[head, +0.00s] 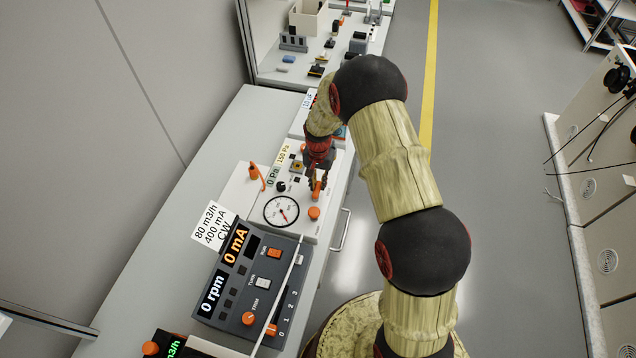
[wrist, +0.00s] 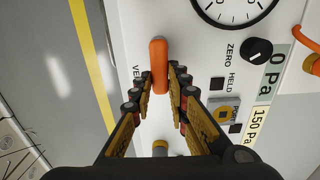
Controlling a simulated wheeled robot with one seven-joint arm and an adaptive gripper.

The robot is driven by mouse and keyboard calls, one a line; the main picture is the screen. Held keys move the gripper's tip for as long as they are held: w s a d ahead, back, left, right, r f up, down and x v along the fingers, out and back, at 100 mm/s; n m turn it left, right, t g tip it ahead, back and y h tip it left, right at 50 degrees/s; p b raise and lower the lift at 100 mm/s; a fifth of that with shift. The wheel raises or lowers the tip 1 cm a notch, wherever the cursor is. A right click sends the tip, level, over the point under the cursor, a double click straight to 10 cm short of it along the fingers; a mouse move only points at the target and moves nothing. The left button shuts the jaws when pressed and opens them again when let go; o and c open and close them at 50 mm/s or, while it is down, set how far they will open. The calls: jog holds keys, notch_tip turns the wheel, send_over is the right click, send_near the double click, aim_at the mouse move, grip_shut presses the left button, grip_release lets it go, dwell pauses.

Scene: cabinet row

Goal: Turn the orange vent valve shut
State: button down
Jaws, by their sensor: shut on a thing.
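The orange vent valve handle (wrist: 158,62) is an upright bar in the wrist view, next to a partly hidden label starting "VE". My gripper (wrist: 160,82) has one finger on each side of the handle's lower part and is shut on it. In the head view my gripper (head: 317,178) reaches down to the white panel, and a bit of the orange handle (head: 317,190) shows at its fingertips. The fingers and arm hide part of the valve's surroundings.
A round dial gauge (head: 281,211) and an orange knob (head: 314,213) sit near the valve. A dark control box (head: 250,285) stands in front. The aisle floor (head: 480,130) is clear.

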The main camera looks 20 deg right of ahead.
aim_at(318, 185)
jog(key=c, duration=1.7)
grip_release()
notch_tip(318, 185, up, 12)
